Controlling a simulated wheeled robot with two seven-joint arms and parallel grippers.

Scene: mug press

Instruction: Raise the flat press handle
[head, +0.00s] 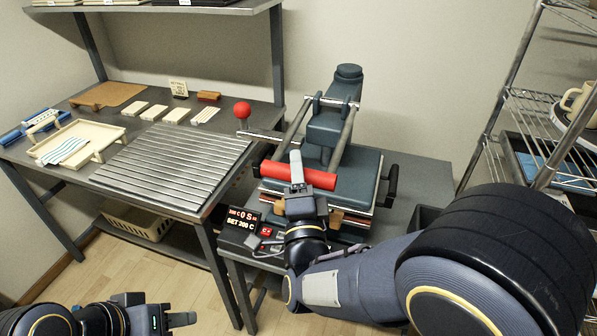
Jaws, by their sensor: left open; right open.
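The flat press (345,155) stands on a bench at centre right, with a blue-grey upper block and two metal lever arms. Its red bar handle (320,180) is low at the front, over the block. My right gripper (297,168) is open at the handle. One pale finger overlaps the bar near its middle; the other finger is hidden, and I cannot tell whether they touch or straddle it. My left gripper (184,319) is open and empty at the lower left, above the floor and far from the press.
A red ball knob (242,110) stands by the slatted metal table (170,165). A cream tray (80,140) is farther left. A wire rack (540,130) stands at right. My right arm hides the bench's front right.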

